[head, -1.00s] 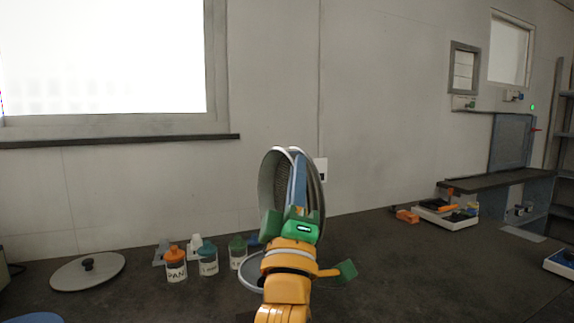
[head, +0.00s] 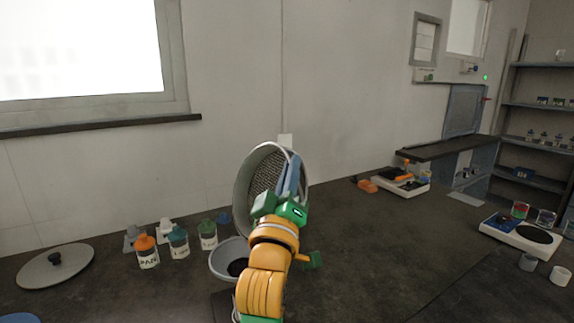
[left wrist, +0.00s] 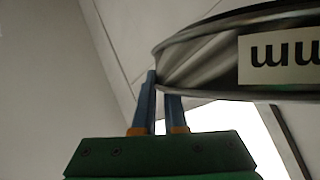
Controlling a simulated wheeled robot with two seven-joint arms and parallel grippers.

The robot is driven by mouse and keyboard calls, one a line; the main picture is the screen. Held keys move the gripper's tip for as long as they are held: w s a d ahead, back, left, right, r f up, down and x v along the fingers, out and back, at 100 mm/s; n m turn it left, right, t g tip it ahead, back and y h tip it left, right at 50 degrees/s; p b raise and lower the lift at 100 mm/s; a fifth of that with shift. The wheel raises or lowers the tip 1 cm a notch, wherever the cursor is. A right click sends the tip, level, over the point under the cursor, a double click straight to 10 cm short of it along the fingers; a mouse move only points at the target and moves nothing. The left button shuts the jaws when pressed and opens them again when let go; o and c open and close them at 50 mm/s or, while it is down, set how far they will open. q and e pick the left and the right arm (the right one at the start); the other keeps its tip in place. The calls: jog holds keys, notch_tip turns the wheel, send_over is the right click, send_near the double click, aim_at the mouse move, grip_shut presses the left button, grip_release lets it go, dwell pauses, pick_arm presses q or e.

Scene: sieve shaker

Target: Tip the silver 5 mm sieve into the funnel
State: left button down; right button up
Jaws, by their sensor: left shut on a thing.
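The silver sieve (head: 262,190) is tipped steeply onto its side, its mesh showing toward the left in the head view. My left gripper (head: 290,172) is shut on its rim at the right side. In the left wrist view, the sieve's shiny rim with a white label (left wrist: 280,58) shows by the blue fingers (left wrist: 160,97). A pale grey funnel (head: 222,264) stands on the bench below and slightly left of the sieve, apart from it. Something dark shows inside it, which may be its hole or contents. My forearm hides its right side. My right gripper is out of view.
Several labelled bottles (head: 179,243) stand left of the funnel. A round lid with a black knob (head: 55,266) lies at the far left. A balance (head: 520,236) and small cups (head: 559,275) are at the right.

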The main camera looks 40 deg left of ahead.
pick_arm(q)
jog(key=w+d+f+m+g+h+p, duration=0.3)
jog(key=w+f+m+g+p, duration=0.5)
jog(key=p, duration=1.1)
notch_tip(320, 180, down, 2)
jog(key=shift+w+f+m+g+h, duration=0.15)
jog(key=shift+m+g+h, duration=0.15)
jog(key=shift+m+h, duration=0.25)
